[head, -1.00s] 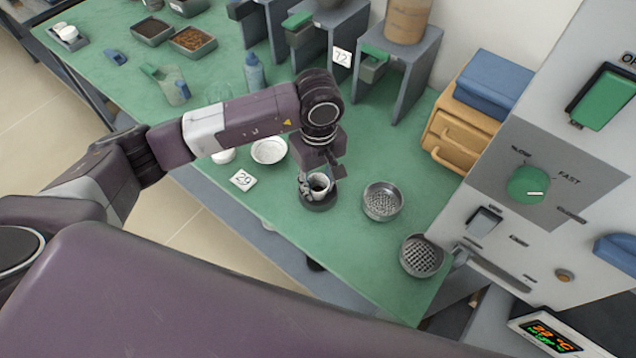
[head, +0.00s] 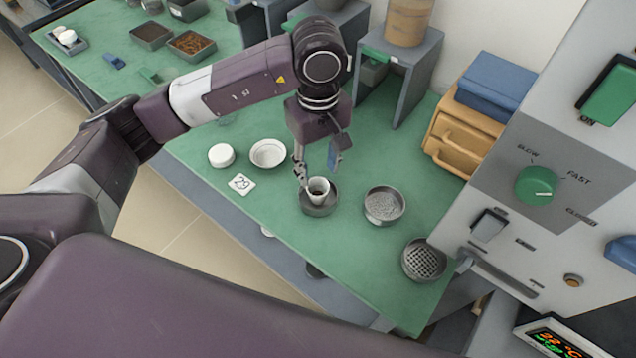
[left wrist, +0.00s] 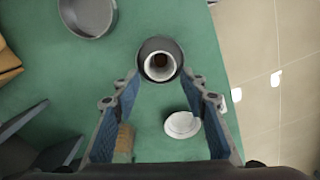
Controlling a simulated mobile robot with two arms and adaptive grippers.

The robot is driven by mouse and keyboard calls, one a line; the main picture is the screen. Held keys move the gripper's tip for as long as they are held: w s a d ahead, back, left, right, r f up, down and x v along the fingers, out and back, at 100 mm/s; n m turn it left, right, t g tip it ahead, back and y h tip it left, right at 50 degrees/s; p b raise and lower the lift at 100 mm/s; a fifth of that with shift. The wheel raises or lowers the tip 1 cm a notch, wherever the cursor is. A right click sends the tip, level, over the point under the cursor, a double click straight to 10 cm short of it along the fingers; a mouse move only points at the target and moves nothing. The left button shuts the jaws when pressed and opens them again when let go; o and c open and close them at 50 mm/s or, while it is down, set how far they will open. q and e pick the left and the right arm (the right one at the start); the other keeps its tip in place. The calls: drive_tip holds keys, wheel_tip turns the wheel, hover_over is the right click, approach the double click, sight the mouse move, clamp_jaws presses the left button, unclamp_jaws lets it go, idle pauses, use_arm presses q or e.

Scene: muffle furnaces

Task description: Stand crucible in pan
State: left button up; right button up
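A small white crucible (head: 318,186) stands upright, or nearly so, in a dark grey round pan (head: 322,209) on the green bench. In the left wrist view the crucible (left wrist: 159,67) shows from above inside the pan (left wrist: 148,45), with a brownish interior. My left gripper (head: 318,168) is just above the crucible, its fingers wide apart and nothing held between them. The open fingers (left wrist: 160,95) also show in the left wrist view, on either side below the pan. My right gripper is not in view.
A white dish (head: 268,153), a white round piece (head: 221,155) and a card marked 29 (head: 242,184) lie left. The control panel (head: 530,170) and wooden drawers (head: 460,135) bound the right side.

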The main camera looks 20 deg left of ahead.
use_arm(q)
drive_tip(key=shift+r+b, duration=0.3)
drive_tip(key=shift+r, duration=1.7)
